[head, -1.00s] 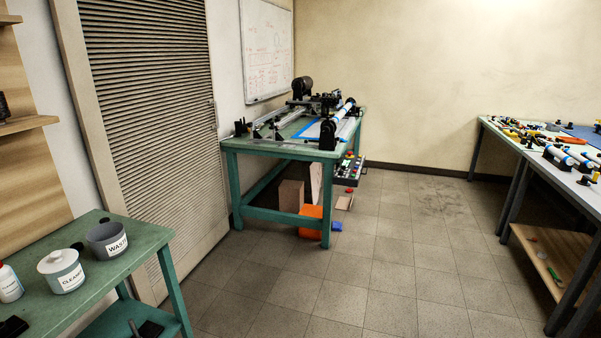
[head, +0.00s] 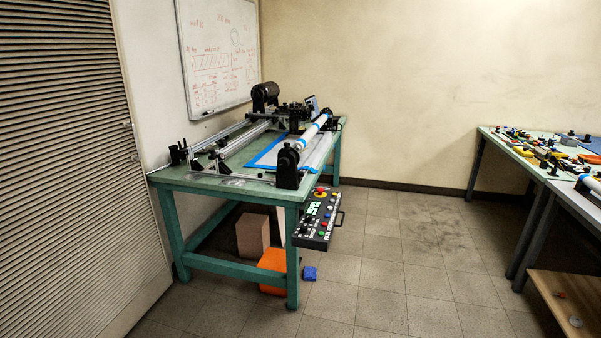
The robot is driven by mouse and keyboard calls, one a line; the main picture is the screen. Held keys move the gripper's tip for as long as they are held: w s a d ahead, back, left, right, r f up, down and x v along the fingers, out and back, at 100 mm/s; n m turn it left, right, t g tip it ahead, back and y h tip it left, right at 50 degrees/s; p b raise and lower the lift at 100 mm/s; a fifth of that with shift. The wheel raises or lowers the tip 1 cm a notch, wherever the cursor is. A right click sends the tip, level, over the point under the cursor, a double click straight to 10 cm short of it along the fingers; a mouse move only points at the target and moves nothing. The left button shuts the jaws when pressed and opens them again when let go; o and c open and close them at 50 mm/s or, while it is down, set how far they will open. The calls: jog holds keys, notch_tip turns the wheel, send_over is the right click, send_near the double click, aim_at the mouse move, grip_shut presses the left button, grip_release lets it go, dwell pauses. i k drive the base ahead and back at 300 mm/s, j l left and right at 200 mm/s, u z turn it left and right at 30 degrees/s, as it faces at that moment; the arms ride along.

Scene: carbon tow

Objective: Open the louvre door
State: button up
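The louvre door (head: 60,170) fills the left side of the head view. It is a tall, pale door with horizontal slats, and it looks shut in its frame. A small handle or latch (head: 127,126) shows at its right edge, too small to make out well. The door's top, bottom left and left edge are outside the picture. My gripper is not in view.
A green bench (head: 225,186) with a winding machine stands right of the door, close to its latch edge. A control panel (head: 318,220) hangs at its front. A second table (head: 480,150) stands far right. The floor (head: 400,270) between them is clear.

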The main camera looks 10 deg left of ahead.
aim_at(83, 254)
jog(key=i+j+u, duration=0.2)
jog(key=i+u, duration=0.15)
jog(key=i, duration=0.3)
jog(key=i+u, duration=0.4)
jog(key=i, duration=0.3)
jog(key=i+l+u, duration=0.35)
jog(key=i, duration=0.3)
jog(key=j, duration=0.1)
